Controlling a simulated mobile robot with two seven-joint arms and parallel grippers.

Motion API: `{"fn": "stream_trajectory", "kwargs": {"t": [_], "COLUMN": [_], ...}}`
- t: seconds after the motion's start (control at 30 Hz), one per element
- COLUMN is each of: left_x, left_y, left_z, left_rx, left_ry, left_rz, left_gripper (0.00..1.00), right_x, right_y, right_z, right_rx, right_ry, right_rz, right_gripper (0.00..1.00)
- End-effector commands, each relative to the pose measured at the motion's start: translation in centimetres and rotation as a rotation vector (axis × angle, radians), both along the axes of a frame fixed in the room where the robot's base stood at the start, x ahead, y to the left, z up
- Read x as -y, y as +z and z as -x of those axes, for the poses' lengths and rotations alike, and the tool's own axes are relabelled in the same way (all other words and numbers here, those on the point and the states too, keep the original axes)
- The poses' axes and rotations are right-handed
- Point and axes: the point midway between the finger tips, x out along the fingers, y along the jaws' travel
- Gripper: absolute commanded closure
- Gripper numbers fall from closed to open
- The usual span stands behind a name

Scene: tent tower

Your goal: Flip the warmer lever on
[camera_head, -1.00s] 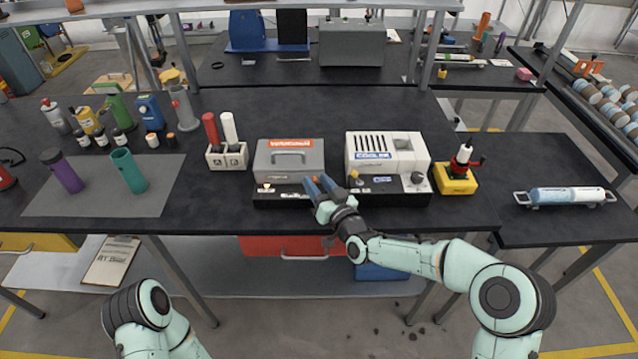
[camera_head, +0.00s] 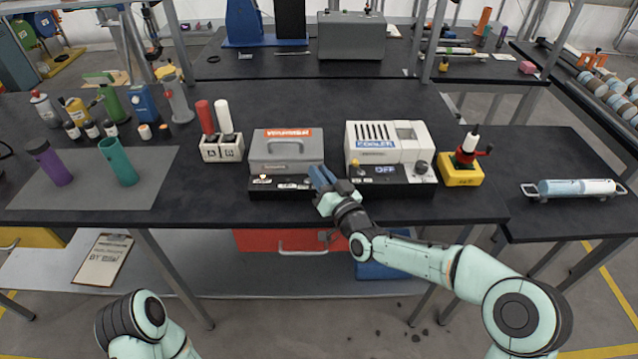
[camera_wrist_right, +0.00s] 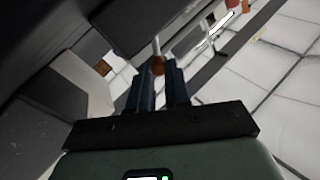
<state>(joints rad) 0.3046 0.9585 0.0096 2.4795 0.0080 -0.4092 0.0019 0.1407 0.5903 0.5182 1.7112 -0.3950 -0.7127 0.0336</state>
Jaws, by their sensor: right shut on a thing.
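The warmer (camera_head: 287,150) is a grey box with a handle and an orange label, at the middle of the dark bench. Its black front panel (camera_head: 265,187) carries small markings and a display. My right gripper (camera_head: 320,177) is at the right end of this panel, its blue fingers hiding what is behind them. In the right wrist view my gripper (camera_wrist_right: 158,75) is shut on the warmer lever, a thin rod with an orange-brown knob (camera_wrist_right: 158,66) at the fingertips. The lever's position cannot be told. My left gripper is out of view.
The white cooler (camera_head: 388,143) stands just right of my gripper, with its own orange-knobbed lever (camera_head: 355,163) and an OFF display. A holder with a red and a white handle (camera_head: 222,148) stands left of the warmer. The bench's front strip is clear.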

Motion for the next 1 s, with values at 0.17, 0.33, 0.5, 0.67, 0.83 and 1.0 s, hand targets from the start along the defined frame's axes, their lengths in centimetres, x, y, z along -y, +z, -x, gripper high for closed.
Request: {"fn": "stream_trajectory", "kwargs": {"t": [0.17, 0.33, 0.5, 0.67, 0.83, 1.0], "left_x": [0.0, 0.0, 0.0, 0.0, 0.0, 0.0], "left_y": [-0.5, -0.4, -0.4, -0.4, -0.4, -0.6], "left_z": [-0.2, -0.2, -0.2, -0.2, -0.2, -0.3], "left_rx": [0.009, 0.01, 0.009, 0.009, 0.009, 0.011], "left_ry": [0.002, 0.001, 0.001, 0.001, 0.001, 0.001], "left_rz": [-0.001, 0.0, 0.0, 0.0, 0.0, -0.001], "left_gripper": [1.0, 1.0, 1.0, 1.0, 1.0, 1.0], "right_x": [0.1, 0.1, 0.1, 0.1, 0.2, 1.1], "right_y": [-0.2, -0.1, -0.1, -0.1, -0.1, -0.3], "right_z": [0.0, 0.0, 0.0, 0.0, 0.2, 1.7], "right_rx": [-0.003, -0.003, -0.004, -0.003, -0.003, -0.003], "right_ry": [0.001, 0.001, 0.0, 0.001, 0.001, 0.0], "right_rz": [-0.019, -0.02, -0.018, -0.019, -0.019, -0.017], "right_gripper": [1.0, 1.0, 0.57, 0.57, 0.57, 0.57]}}
